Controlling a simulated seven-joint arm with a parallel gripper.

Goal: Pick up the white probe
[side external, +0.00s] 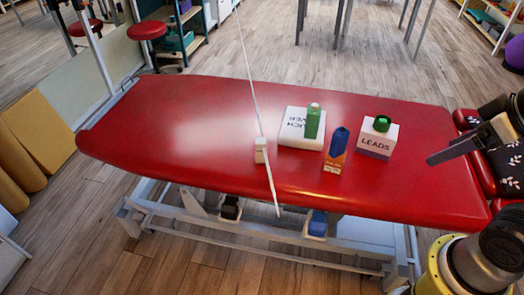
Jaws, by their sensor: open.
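A small off-white upright object (261,151), which looks like the white probe, stands near the front middle of the red treatment table (180,125). A thin pale line or rod passes close to its right side; I cannot tell if they touch. My gripper (432,160) is at the right, above the table's right end, with a dark finger pointing left. It is open, holds nothing visible, and is well apart from the probe.
Right of the probe are a flat white box (292,135), a green bottle (312,122) on or at it, an orange-and-blue carton (335,155) and a box marked LEADS (375,143) with a green roll (382,123) on top. The table's left half is clear.

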